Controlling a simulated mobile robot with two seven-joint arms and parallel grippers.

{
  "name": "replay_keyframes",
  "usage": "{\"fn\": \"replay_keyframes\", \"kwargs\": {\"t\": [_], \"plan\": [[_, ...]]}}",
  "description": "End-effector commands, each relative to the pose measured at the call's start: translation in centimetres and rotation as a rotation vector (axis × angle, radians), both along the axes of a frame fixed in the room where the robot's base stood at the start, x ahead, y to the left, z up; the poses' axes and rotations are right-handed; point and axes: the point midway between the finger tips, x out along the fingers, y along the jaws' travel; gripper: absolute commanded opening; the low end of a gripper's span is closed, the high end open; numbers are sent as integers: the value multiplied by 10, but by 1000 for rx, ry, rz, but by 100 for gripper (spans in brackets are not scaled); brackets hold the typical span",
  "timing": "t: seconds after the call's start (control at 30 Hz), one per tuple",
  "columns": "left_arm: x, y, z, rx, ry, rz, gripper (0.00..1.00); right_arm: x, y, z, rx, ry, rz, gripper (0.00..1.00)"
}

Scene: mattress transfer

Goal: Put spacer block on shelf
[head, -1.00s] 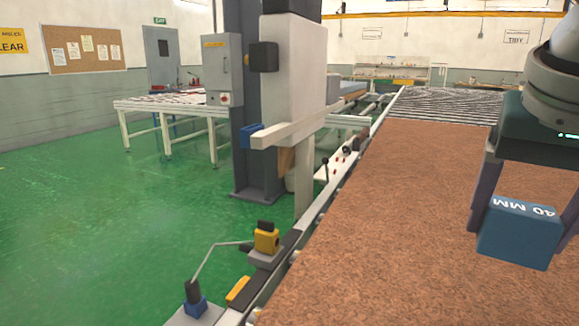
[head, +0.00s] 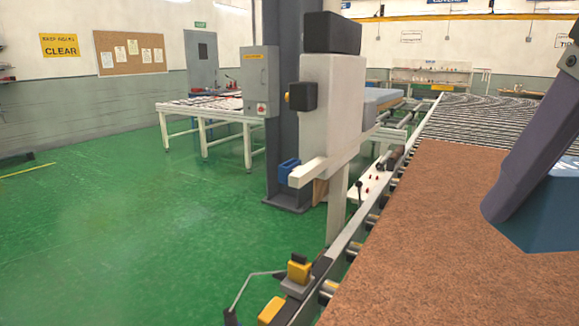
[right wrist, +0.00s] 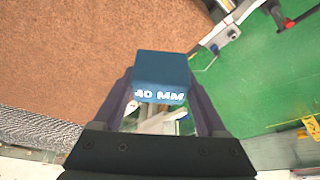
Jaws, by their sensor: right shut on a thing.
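The blue spacer block (head: 558,212), marked "40 MM" in the right wrist view (right wrist: 160,72), is between the fingers of my right gripper (right wrist: 160,88). The gripper is shut on it. In the head view, one dark finger (head: 530,150) covers part of the block at the right edge, above the brown board. My left gripper is not in view. A white ledge (head: 310,172) juts from the machine post with a small blue piece (head: 288,170) at its end. A shelf unit (head: 440,74) stands at the back wall. I cannot tell which is the task's shelf.
The brown board (head: 430,240) lies on a roller conveyor (head: 480,115). Yellow-and-black fittings (head: 298,270) line its left edge. A grey column (head: 285,100) stands beyond. A white-legged table (head: 205,115) is at the back left. Green floor (head: 130,220) is clear at left.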

Motion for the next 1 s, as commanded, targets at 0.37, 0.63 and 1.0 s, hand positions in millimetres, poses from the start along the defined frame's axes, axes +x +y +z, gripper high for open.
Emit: {"fn": "replay_keyframes", "kwargs": {"t": [0.37, 0.63, 1.0], "plan": [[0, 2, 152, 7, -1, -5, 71, 0, 0, 152, 0, -1, -1, 15], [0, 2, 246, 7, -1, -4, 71, 0, 0, 246, 1, -1, -2, 15], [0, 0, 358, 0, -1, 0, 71, 0, 0, 358, 1, -1, -2, 15]]}}
